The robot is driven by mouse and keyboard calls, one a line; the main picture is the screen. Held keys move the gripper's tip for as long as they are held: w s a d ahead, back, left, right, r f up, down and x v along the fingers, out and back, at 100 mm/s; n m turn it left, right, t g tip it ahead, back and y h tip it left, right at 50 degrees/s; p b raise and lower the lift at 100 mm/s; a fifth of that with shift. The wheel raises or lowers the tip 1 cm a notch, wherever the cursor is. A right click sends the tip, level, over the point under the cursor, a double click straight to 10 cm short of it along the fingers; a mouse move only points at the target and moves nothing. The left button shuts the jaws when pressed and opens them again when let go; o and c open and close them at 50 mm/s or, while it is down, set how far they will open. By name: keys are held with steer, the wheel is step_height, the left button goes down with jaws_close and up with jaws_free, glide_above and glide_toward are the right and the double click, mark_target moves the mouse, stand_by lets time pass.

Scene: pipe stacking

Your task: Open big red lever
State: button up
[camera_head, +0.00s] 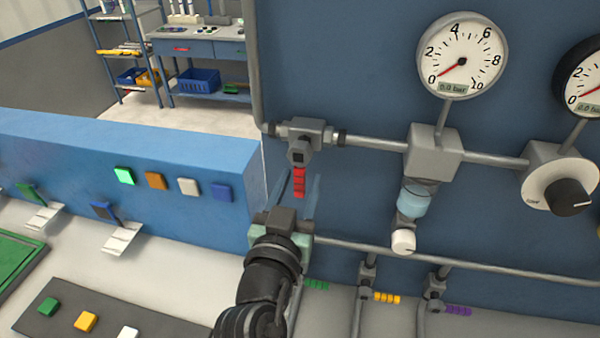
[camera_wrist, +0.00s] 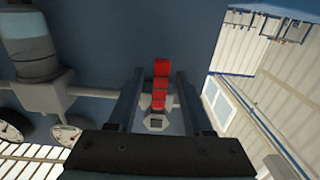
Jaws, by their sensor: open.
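The big red lever (camera_head: 299,182) hangs straight down from a grey valve body (camera_head: 305,133) on the pipe at the upper left of the blue panel. In the wrist view the red lever (camera_wrist: 160,84) stands between the two fingers of my gripper (camera_wrist: 155,92), with space on both sides. In the head view my gripper (camera_head: 297,185) is just below the valve, fingers pointing up on either side of the lever. It is open and holds nothing. Whether a finger touches the lever cannot be seen in the head view.
A pressure gauge (camera_head: 461,57) and a light blue filter bowl (camera_head: 414,199) sit to the right. Small valves with green (camera_head: 317,285), yellow (camera_head: 387,298) and purple (camera_head: 459,310) levers line the lower pipe (camera_head: 450,262). A blue ledge with coloured buttons (camera_head: 124,176) stands left.

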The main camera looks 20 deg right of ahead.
steer(key=shift+w+d, duration=0.2)
steer(key=shift+w, duration=0.1)
steer(key=shift+c, duration=0.3)
jaws_close()
stand_by(1.0)
